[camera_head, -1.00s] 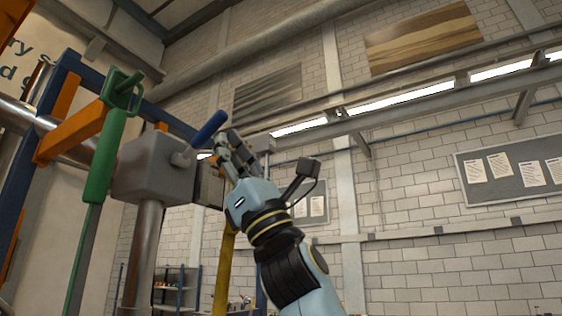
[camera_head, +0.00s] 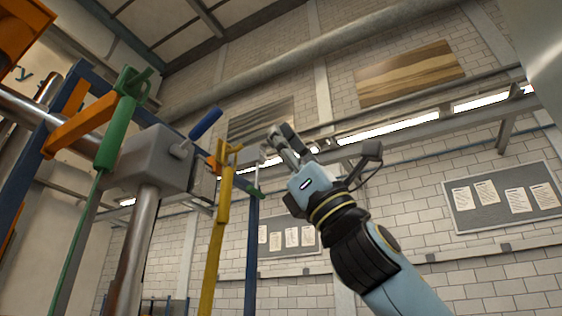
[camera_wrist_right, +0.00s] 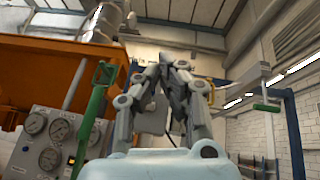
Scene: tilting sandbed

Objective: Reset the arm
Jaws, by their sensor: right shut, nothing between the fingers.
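My right gripper (camera_head: 283,142) is raised in the middle of the head view, pointing up and to the left. Its fingers are together and hold nothing. In the right wrist view the fingertips (camera_wrist_right: 177,66) meet above the pale blue wrist housing. The gripper is apart from the grey gearbox block (camera_head: 158,160) with its blue-handled crank (camera_head: 206,123), which stands to its left. A yellow lever (camera_head: 219,200) stands between them in the picture. My left gripper shows in neither view.
A green lever (camera_head: 112,135) and an orange bracket (camera_head: 75,135) are at the left. The right wrist view shows a gauge panel (camera_wrist_right: 45,148) and an orange hopper wall (camera_wrist_right: 50,75) at the left. Open room lies right of my arm, before the brick wall (camera_head: 420,195).

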